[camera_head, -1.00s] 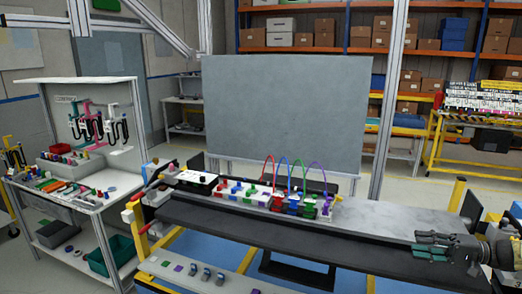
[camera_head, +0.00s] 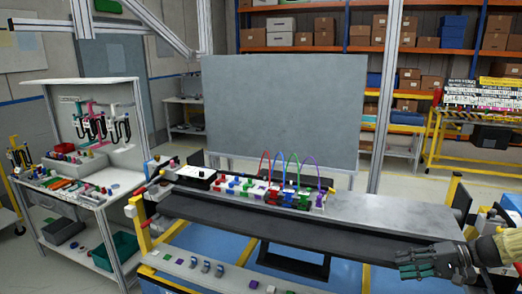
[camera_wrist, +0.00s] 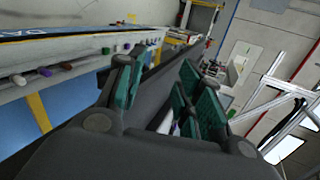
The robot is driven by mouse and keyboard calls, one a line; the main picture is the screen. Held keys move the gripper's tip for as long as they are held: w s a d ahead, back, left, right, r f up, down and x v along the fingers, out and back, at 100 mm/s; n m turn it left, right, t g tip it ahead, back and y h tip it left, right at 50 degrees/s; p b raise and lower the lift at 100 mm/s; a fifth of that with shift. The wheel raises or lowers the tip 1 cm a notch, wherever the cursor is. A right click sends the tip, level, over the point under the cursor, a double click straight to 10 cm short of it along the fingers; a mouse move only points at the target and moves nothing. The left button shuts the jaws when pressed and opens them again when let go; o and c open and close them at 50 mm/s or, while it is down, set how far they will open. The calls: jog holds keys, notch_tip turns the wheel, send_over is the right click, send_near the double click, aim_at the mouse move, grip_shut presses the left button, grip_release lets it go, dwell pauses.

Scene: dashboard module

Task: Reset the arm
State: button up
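My gripper (camera_head: 413,262) is at the lower right of the head view, over the right front part of the dark work rail. It is dark with green finger pads. In the wrist view my gripper (camera_wrist: 155,88) shows its fingers spread apart with an empty gap between them. The dashboard module (camera_head: 265,192) is a white strip with red, blue and green parts and several coloured looped wires. It sits on the rail, well to the left of my gripper and apart from it.
The long work rail (camera_head: 350,232) has bare room between the module and my gripper. A front ledge (camera_head: 222,275) carries small parts. A workbench (camera_head: 95,195) with tools stands left. A grey panel (camera_head: 285,110) stands behind the rail. Shelves with boxes are at the back.

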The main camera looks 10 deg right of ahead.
jog(key=s+a+f+n+g+h+b, duration=0.1)
jog(key=s+a+f+g+h, duration=0.35)
jog(key=f, duration=0.85)
jog(key=s+a+f+n+g+h, duration=0.1)
jog(key=s+a+f+g+h, duration=0.1)
jog(key=s+a+f+h, duration=0.7)
jog(key=s+a+f+n+y, duration=0.1)
jog(key=s+a+f+n, duration=0.1)
jog(key=s+a+f, duration=0.4)
jog(key=s+a+f+n+y, duration=0.1)
jog(key=s+a+f+n, duration=0.1)
jog(key=s+a+f, duration=0.4)
jog(key=s+a, duration=0.4)
jog(key=a, duration=0.3)
jog(key=shift+f+n+b, duration=0.2)
jog(key=shift+n+b, duration=0.15)
jog(key=shift+n, duration=0.05)
jog(key=shift+w, duration=0.15)
